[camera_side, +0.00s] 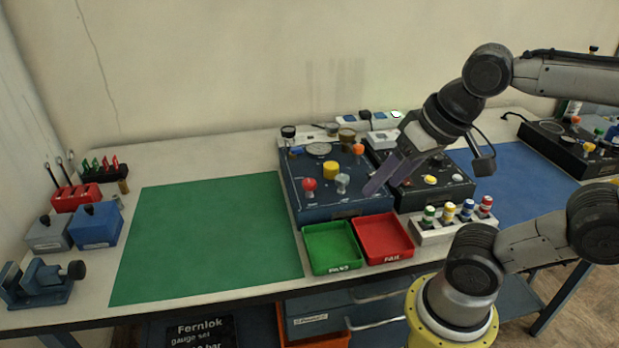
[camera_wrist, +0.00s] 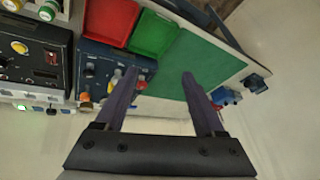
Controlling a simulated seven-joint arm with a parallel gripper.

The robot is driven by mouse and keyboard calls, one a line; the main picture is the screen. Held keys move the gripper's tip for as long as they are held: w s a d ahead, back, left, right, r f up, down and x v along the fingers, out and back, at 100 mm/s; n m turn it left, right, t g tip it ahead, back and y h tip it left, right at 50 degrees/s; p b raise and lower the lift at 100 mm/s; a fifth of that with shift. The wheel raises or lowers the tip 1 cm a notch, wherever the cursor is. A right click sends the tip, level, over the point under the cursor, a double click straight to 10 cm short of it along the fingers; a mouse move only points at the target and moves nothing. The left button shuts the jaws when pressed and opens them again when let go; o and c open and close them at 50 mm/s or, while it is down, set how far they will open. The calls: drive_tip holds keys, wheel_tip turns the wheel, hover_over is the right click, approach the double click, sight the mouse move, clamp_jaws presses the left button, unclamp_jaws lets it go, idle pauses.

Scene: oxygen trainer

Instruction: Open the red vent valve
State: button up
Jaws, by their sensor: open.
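The red vent valve is a round red knob (camera_side: 310,184) on a short stem at the front left of a dark blue panel box (camera_side: 334,212). In the wrist view the red knob (camera_wrist: 142,85) shows beside the left finger, partly covered by it. My gripper (camera_side: 376,186) is open and empty, above the right edge of the blue box and to the right of the red knob, apart from it. In the wrist view its two purple fingers (camera_wrist: 160,74) are wide apart. I cannot tell the knob's turned position.
A yellow knob (camera_side: 331,170), a grey knob (camera_side: 342,184) and an orange knob (camera_side: 358,150) stand close to the red one. A black box (camera_side: 445,190) is on the right. Green (camera_side: 330,246) and red (camera_side: 383,237) trays lie in front. The green mat (camera_side: 205,240) is clear.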

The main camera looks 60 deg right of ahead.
drive_tip(key=w+d+r+m+g, duration=0.1)
drive_tip(key=w+r+m, duration=0.4)
drive_tip(key=w+m, duration=0.1)
drive_tip(key=m+g, duration=0.4)
drive_tip(key=m, duration=0.4)
hover_over(309, 182)
wheel_tip(309, 182, down, 6)
drive_tip(key=r, duration=0.1)
wheel_tip(309, 182, down, 14)
drive_tip(key=shift+r, duration=0.1)
clamp_jaws()
